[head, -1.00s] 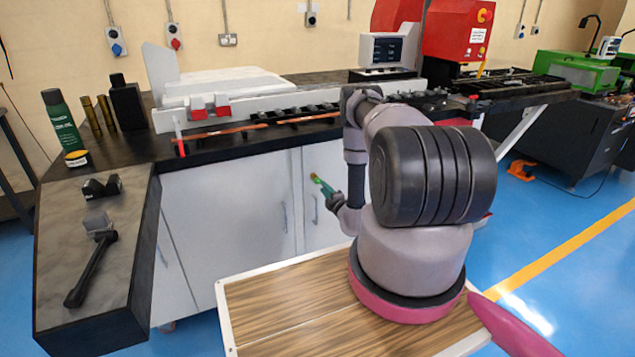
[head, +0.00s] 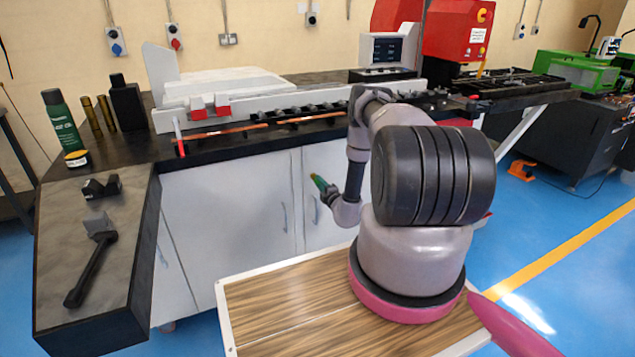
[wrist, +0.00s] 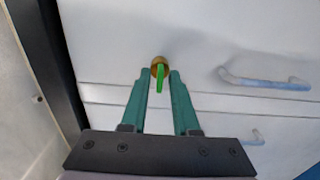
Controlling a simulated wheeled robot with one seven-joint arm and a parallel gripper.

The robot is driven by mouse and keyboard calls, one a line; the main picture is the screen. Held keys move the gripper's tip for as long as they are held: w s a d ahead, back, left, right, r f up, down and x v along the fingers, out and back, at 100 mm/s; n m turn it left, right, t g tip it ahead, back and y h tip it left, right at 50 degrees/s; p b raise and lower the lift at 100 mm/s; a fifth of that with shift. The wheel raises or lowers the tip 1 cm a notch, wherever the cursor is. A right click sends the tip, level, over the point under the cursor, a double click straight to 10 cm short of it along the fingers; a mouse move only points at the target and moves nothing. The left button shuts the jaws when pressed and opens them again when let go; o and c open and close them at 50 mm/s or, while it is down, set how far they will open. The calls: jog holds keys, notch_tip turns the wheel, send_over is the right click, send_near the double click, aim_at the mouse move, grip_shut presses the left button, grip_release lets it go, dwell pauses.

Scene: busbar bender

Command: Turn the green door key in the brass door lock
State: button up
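The brass door lock (wrist: 160,64) is a round fitting on a pale cabinet front, upper middle of the wrist view. The green door key (wrist: 159,84) sticks out of it, its long side near vertical and slightly tilted in that view. My gripper (wrist: 160,75) has two teal fingers, one on each side of the key. A gap shows between the key and each finger, so it looks open around the key. In the head view my gripper (head: 317,181) is small, close in front of the cabinet doors; lock and key are hard to make out there.
Pale handles (wrist: 264,80) stick out from the cabinet front at the right of the wrist view. A dark vertical edge (wrist: 45,60) runs at the left. In the head view the black worktop (head: 240,140) overhangs the white doors (head: 230,210).

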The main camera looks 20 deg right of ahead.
grip_shut()
jog(key=n, duration=0.5)
jog(key=shift+n, duration=0.4)
